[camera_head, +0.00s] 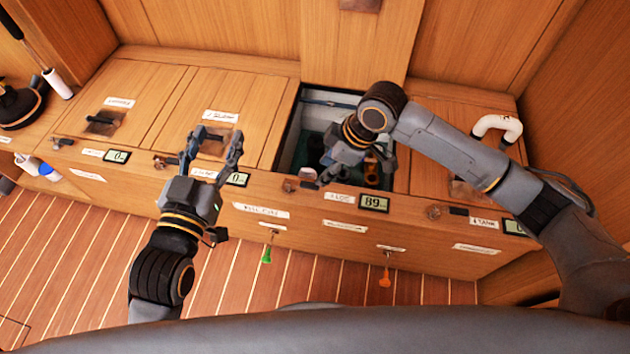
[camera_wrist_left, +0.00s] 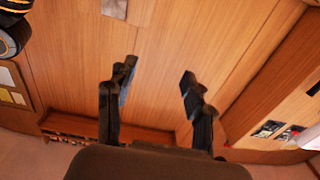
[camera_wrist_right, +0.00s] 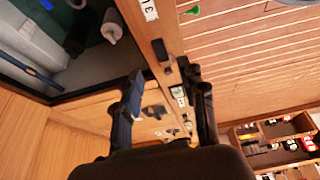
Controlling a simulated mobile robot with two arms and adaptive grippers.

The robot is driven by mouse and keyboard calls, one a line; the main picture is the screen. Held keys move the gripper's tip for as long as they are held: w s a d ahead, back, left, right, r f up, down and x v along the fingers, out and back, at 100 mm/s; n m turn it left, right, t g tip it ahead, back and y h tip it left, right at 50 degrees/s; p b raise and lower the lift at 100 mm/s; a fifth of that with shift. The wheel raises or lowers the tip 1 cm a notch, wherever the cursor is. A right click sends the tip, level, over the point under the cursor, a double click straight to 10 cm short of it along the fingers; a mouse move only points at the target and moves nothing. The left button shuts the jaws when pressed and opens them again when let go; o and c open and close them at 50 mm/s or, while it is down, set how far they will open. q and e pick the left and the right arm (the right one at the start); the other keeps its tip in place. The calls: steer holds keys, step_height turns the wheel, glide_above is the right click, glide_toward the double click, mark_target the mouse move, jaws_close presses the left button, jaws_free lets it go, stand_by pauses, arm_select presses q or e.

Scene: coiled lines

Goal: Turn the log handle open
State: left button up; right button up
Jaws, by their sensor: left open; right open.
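The log label (camera_head: 338,197) is on the bench front below an open compartment, beside a display reading 89. A small bronze-and-dark handle (camera_head: 290,185) sits on the front left of that label. My right gripper (camera_head: 328,178) is open and empty at the compartment's front edge, just right of this handle. In the right wrist view, a small brown and dark handle (camera_wrist_right: 161,50) shows between and beyond the fingers; contact cannot be told. My left gripper (camera_head: 213,145) is open and empty above the closed lid and front edge to the left. Its fingers also show in the left wrist view (camera_wrist_left: 155,85).
The open compartment (camera_head: 292,130) holds dark and orange-topped items, partly hidden by my right arm. Closed lids (camera_head: 125,80) with similar front handles lie left. A white bent pipe (camera_head: 497,124) stands right. Green (camera_head: 267,253) and orange (camera_head: 385,280) tags hang from the front.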

mark_target(311, 185)
steer(key=b+x, duration=0.2)
steer(key=x, duration=0.4)
steer(key=shift+a+f, duration=0.1)
steer(key=shift+f, duration=0.1)
arm_select(q)
steer(key=s+r+t+h, duration=0.2)
steer(key=s+r+t, duration=0.1)
steer(key=r+t, duration=0.4)
steer(key=shift+s+d+r+h, duration=0.2)
steer(key=shift+d+r+h, duration=0.1)
steer(key=shift+r, duration=1.55)
arm_select(e)
steer(key=shift+a+f, duration=0.1)
steer(key=shift+f, duration=0.1)
jaws_close()
